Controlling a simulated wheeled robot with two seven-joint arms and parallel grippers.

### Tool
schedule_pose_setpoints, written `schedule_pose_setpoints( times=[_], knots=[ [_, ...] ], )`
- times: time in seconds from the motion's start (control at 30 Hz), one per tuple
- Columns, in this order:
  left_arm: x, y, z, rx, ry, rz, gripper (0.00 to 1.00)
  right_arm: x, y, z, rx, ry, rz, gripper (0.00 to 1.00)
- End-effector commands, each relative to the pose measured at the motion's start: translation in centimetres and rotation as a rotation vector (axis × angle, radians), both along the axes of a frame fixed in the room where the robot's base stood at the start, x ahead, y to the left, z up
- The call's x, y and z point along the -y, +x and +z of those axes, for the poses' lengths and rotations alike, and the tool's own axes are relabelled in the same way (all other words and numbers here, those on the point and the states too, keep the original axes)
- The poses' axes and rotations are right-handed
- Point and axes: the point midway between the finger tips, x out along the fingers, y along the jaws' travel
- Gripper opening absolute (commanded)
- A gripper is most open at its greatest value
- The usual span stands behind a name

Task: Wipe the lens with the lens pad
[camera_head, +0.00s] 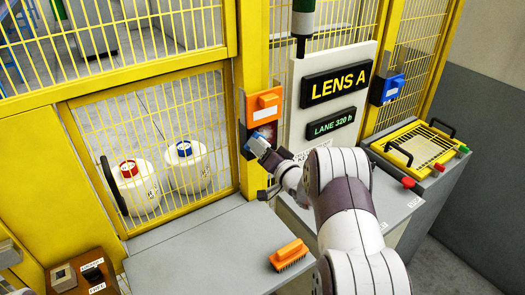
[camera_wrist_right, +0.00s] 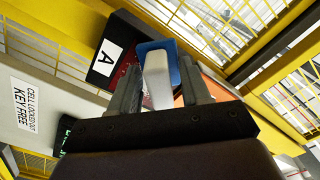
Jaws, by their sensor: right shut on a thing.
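In the right wrist view my gripper (camera_wrist_right: 160,76) is shut on a pale block (camera_wrist_right: 157,82), which I take for the lens pad. A blue surface (camera_wrist_right: 150,48) shows around the block's far end. The lens face is mostly hidden behind the pad and fingers, and I cannot tell whether the pad touches it. My left gripper is not in view.
An orange brush (camera_head: 290,255) lies on the grey bench. A blue housing (camera_head: 393,88) hangs on the right post, above a yellow grille box (camera_head: 420,147). A brown box (camera_head: 85,275) stands at lower left.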

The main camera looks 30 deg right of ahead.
Motion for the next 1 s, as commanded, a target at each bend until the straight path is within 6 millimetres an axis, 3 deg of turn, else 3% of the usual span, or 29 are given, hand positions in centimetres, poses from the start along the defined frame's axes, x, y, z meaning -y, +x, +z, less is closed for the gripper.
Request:
schedule_pose_setpoints(
  times=[0.37, 1.0],
  knots=[
    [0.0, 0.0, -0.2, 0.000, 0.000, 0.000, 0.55, 0.0, 0.6, 0.0, 0.001, 0.000, -0.001, 0.23],
    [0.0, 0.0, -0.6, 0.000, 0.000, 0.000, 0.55, 5.6, 0.9, -0.1, 0.001, -0.001, -0.002, 0.23]
  ],
)
